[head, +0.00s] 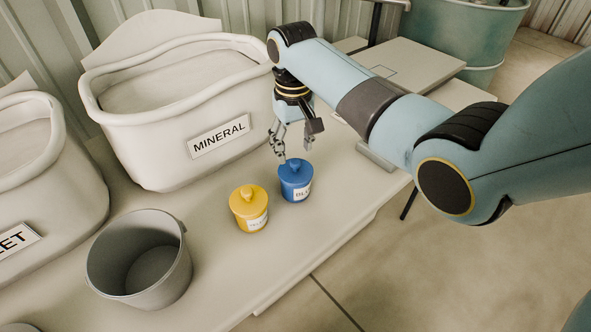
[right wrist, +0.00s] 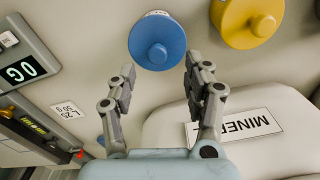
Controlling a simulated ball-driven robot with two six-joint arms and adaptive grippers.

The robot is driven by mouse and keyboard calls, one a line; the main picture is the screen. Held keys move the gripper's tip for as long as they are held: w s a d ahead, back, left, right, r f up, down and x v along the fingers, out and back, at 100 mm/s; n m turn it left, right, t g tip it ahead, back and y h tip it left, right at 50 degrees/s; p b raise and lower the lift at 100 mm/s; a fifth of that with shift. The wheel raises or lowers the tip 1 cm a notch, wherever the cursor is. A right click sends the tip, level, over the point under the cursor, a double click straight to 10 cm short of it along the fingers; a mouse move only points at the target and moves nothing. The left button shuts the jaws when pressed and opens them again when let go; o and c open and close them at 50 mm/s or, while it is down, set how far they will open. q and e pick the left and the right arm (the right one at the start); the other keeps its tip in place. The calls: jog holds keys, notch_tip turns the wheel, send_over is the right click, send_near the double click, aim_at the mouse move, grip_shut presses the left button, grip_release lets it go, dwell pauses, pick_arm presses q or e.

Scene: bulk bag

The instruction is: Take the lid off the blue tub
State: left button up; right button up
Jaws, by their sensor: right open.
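The blue tub (head: 295,187) stands upright on the table with its blue lid (head: 294,168) on top. The lid has a round knob. In the right wrist view the lid (right wrist: 157,40) shows from above, just beyond the fingertips. My right gripper (head: 293,153) is open and empty, above and slightly behind the tub. In the right wrist view its two fingers (right wrist: 160,75) are spread apart, with the lid's near edge close to the gap between them. No contact with the knob is visible. My left gripper is not in view.
A yellow lidded tub (head: 249,212) stands just left of the blue one. A grey bucket (head: 130,290) is at the front left. A large bag labelled MINERAL (head: 160,135) stands behind. A scale display (right wrist: 20,72) shows in the right wrist view. The table's front edge (head: 320,255) is clear.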

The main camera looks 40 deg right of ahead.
aim_at(296, 161)
notch_tip(296, 161, down, 5)
jog(key=shift+d+f, duration=0.15)
jog(key=shift+f, duration=0.05)
jog(key=shift+s, duration=0.1)
grip_shut()
